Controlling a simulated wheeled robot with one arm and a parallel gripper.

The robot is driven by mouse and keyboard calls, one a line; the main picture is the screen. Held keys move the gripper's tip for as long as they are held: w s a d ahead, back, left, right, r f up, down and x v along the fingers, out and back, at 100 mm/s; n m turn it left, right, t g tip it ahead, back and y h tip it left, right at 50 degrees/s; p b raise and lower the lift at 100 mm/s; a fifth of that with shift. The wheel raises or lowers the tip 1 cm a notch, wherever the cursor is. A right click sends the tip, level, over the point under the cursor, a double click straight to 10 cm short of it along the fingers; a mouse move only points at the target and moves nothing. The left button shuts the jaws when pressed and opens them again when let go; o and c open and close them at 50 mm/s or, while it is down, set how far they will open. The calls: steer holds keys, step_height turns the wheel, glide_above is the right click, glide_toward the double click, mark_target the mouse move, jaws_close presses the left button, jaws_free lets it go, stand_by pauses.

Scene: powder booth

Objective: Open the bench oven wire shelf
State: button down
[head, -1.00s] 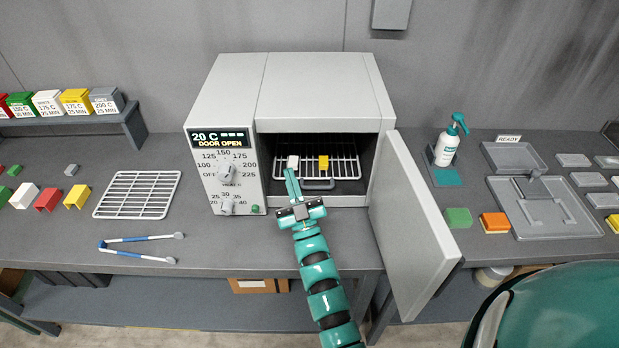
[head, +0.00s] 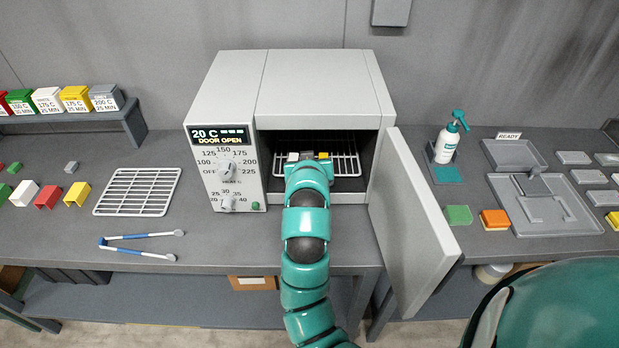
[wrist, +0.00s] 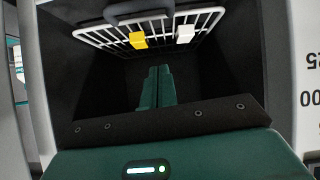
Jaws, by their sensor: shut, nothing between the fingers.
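The bench oven (head: 318,88) stands with its door (head: 408,220) swung open to the right. Its wire shelf (head: 346,165) is inside the chamber, carrying a white piece (head: 293,157) and a yellow piece (head: 323,156). In the wrist view the shelf (wrist: 90,37) crosses the top, with its dark grey handle (wrist: 138,13) at the upper edge. My gripper (wrist: 155,84) is shut and empty, its fingers pointing into the dark chamber, apart from the handle in the picture. In the head view my arm hides the fingers and the handle.
A spare wire rack (head: 137,192) and blue-white tongs (head: 140,246) lie on the bench to the left. The oven's control panel (head: 226,170) borders the opening on the left.

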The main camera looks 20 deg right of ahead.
steer(key=w+f+p, duration=0.1)
steer(key=f, duration=0.1)
steer(key=w+f+g+p, duration=0.1)
steer(key=f, duration=0.2)
steer(key=w+d+f+g+y+p, duration=0.1)
steer(key=f+p, duration=0.1)
steer(key=f, duration=0.1)
steer(key=shift+f+m, duration=0.1)
steer(key=shift+m, duration=0.3)
steer(key=shift+w+f, duration=0.1)
stand_by(0.5)
